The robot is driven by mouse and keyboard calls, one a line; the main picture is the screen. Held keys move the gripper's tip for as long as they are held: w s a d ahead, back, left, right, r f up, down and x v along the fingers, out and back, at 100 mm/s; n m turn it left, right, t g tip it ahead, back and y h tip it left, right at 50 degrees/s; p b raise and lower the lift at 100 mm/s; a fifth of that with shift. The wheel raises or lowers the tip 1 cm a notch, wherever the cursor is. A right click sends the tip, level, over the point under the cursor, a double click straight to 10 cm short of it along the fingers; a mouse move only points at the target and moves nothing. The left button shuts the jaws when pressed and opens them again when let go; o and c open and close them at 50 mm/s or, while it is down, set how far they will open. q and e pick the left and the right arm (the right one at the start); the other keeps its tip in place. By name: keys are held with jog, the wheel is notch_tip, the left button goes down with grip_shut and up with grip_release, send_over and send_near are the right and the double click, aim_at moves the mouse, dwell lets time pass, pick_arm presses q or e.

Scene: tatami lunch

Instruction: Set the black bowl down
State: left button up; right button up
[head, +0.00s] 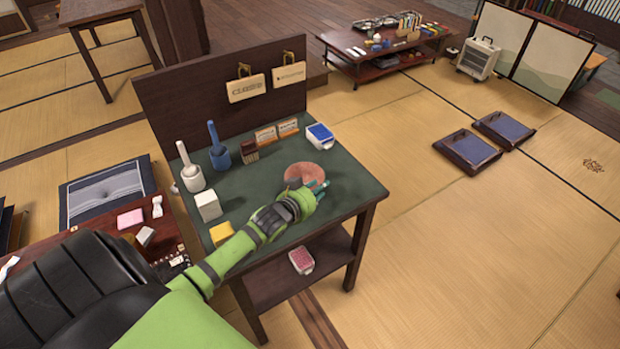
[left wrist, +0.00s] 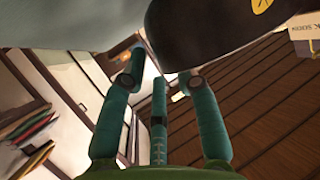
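A round bowl (head: 301,174), reddish-brown on the side facing the head camera, is at the front right of the green worktop (head: 252,190). In the left wrist view a dark bowl (left wrist: 205,30) with a yellow mark on its wall fills the top. My left gripper (head: 316,191) is at the bowl's near right edge. In the left wrist view its teal fingers (left wrist: 160,78) stand apart close to the bowl's edge. I cannot tell whether they grip it, nor whether the bowl touches the worktop. My right gripper is not in view.
A white block (head: 208,206) and a yellow block (head: 222,232) are at left. A dark panel (head: 190,105) rises behind.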

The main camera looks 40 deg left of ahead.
pick_arm(q)
jog(key=v, duration=1.2)
jog(key=shift+a, duration=0.15)
jog(key=d+f+g+h, duration=0.1)
jog(key=d+f, duration=0.3)
jog(key=f, duration=0.2)
jog(key=d+f+g, duration=0.1)
jog(key=d+f, duration=0.3)
jog(key=f, duration=0.2)
jog(key=s+f+g, duration=0.3)
jog(key=s+f, duration=0.5)
jog(key=f, duration=0.5)
jog(key=s+d+f+g, duration=0.1)
jog(key=s+f+g, duration=0.1)
jog(key=s+f, duration=0.3)
jog(key=s+f+m+g, duration=0.1)
jog(key=s+f+g, duration=0.2)
jog(key=s, duration=1)
jog(key=s+d+f+g, duration=0.1)
jog(key=s+f+g, duration=0.1)
jog(key=s+f, duration=0.7)
jog(key=shift+d, duration=0.35)
jog(key=shift+s, duration=0.25)
